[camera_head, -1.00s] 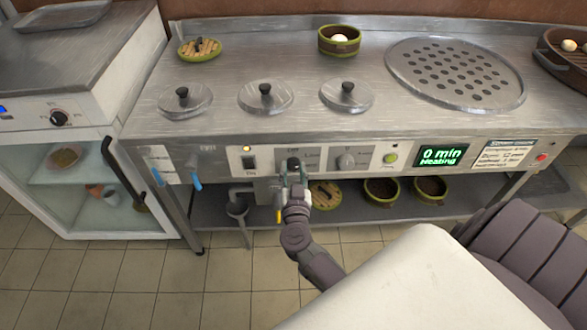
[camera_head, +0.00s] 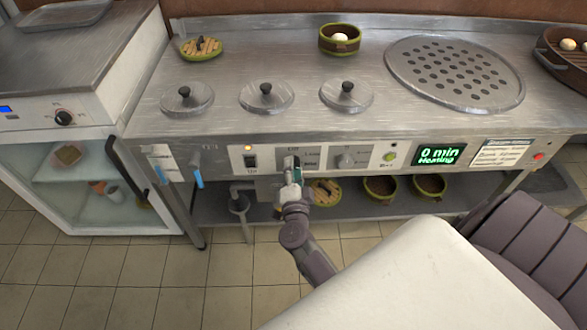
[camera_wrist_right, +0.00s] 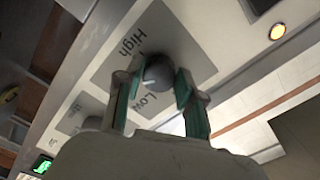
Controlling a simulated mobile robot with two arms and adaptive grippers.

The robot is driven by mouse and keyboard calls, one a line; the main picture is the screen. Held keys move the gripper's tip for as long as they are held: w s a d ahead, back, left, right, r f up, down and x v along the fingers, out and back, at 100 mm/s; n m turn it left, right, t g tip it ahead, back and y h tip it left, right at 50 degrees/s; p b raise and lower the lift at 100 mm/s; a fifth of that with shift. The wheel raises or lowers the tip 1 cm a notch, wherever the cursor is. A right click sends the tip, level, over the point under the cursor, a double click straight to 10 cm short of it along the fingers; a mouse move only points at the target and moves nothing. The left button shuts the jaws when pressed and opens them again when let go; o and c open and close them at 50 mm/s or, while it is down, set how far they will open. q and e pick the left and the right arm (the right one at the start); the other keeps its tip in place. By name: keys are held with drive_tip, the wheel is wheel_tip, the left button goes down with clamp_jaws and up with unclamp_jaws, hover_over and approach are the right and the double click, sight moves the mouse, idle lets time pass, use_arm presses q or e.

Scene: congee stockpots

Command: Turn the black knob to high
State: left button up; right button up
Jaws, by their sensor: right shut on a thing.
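The black knob (camera_head: 290,161) is on the grey front panel of the steel counter. My right gripper (camera_head: 291,176) is at it from below and in front, partly covering it. In the right wrist view the black knob (camera_wrist_right: 160,70) sits between the two green-padded fingers of my right gripper (camera_wrist_right: 157,90), which is shut on it. My left gripper is not in view.
A grey knob (camera_head: 346,160), a green button (camera_head: 390,156) and a lit display (camera_head: 438,154) reading "0 min Heating" are to the right. A black switch (camera_head: 251,161) is to the left. Blue-handled taps (camera_head: 198,177) stick out further left. Bowls (camera_head: 381,188) stand on the shelf below.

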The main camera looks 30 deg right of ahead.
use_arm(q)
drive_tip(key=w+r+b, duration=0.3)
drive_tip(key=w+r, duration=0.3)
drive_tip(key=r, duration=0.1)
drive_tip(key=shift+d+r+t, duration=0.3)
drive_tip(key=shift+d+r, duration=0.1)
use_arm(e)
drive_tip(key=shift+m, duration=5.9)
drive_tip(key=o, duration=1.1)
drive_tip(key=shift+o, duration=0.2)
drive_tip(key=shift+r, duration=0.1)
